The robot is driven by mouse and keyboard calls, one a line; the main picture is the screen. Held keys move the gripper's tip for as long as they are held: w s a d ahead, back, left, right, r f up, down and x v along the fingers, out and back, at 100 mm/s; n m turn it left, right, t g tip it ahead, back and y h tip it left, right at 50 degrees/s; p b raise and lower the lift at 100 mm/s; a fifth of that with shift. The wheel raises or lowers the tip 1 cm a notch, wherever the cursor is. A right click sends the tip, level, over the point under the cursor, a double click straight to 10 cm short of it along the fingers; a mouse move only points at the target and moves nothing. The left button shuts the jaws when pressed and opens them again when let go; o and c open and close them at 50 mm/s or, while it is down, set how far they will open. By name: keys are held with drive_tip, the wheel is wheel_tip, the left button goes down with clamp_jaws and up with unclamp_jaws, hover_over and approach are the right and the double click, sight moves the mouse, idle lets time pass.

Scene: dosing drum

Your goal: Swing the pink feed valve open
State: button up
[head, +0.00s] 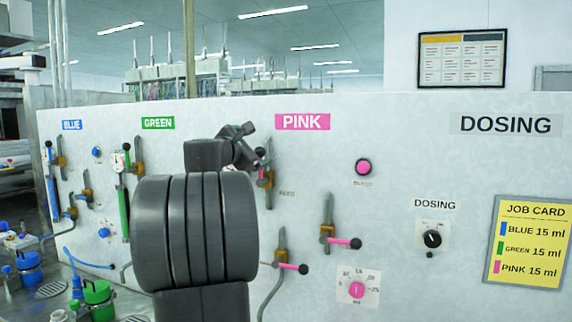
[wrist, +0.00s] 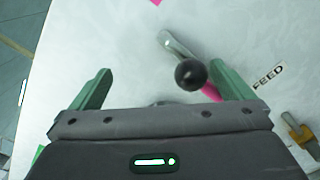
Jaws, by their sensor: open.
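The pink feed valve shows in the head view as a brass body (head: 265,177) on a grey pipe under the PINK sign, partly hidden by my arm. In the wrist view its black ball knob (wrist: 190,73) and a short piece of pink lever (wrist: 211,93) stand out from the panel beside the FEED label (wrist: 268,76). My gripper (wrist: 161,82) is open. The knob appears between its two green fingers, nearer the right one, with no clear contact. In the head view my gripper (head: 240,146) is by the valve. The lever's exact angle to the pipe is hard to tell.
Two more pink-levered valves (head: 328,233) (head: 283,260) sit lower on the panel, near a pink dial (head: 357,290) and a pink button (head: 363,167). A dosing knob (head: 432,239) and job card (head: 528,243) are at right. Green (head: 124,190) and blue valves (head: 53,187) are at left.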

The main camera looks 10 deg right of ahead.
drive_tip(key=shift+w+a+f+y+b, duration=0.2)
drive_tip(key=shift+a+f+y+b, duration=0.2)
drive_tip(key=shift+f, duration=0.4)
drive_tip(key=shift+a, duration=0.1)
drive_tip(key=b+v, duration=0.2)
drive_tip(key=v, duration=0.7)
drive_tip(key=shift+w+a, duration=0.2)
drive_tip(key=shift+a, duration=0.05)
drive_tip(key=shift+w+d+r, duration=0.1)
drive_tip(key=shift+p+x, duration=0.5)
drive_tip(key=shift+x, duration=1.85)
